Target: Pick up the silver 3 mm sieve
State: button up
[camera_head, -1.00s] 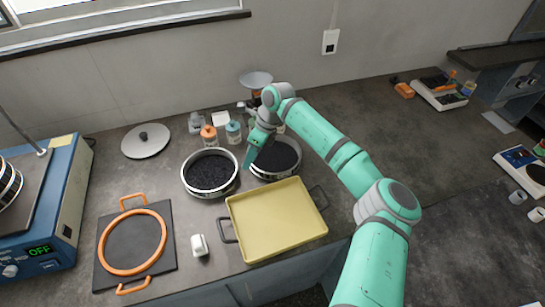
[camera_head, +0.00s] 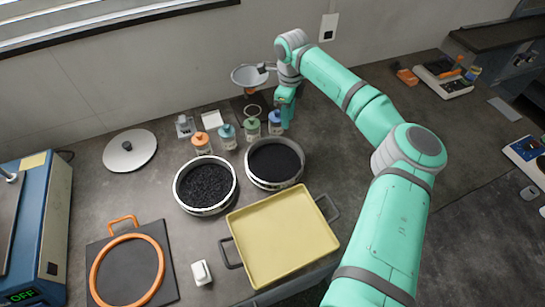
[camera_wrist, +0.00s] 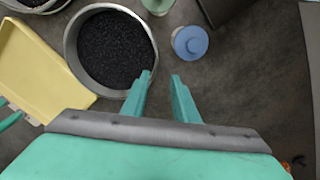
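Two round silver-rimmed sieves with dark grains stand side by side, the left one (camera_head: 178,190) with coarser-looking grains and the right one (camera_head: 303,172) with a finer, darker fill. No size mark is readable, so I cannot tell which is 3 mm. My gripper (camera_head: 283,124) is behind the right sieve, by the capped bottles. In the wrist view my gripper (camera_wrist: 161,77) is open with nothing between its fingers. The right sieve (camera_wrist: 72,62) is beside the left finger, whose tip overlaps its rim in the picture; contact cannot be told.
A yellow tray (camera_head: 280,240) lies in front of the right sieve. Several capped bottles (camera_head: 227,138) stand behind the sieves; a blue-capped one (camera_wrist: 190,42) is close to my right finger. A lid (camera_head: 130,150) and an orange-handled plate (camera_head: 128,270) are at left.

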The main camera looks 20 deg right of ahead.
send_over(285, 138)
jog(key=f, duration=0.4)
jog(key=shift+w+f, duration=0.2)
jog(key=shift+f, duration=0.15)
jog(key=shift+s+f, duration=0.1)
jog(key=shift+f, duration=2.75)
grip_shut()
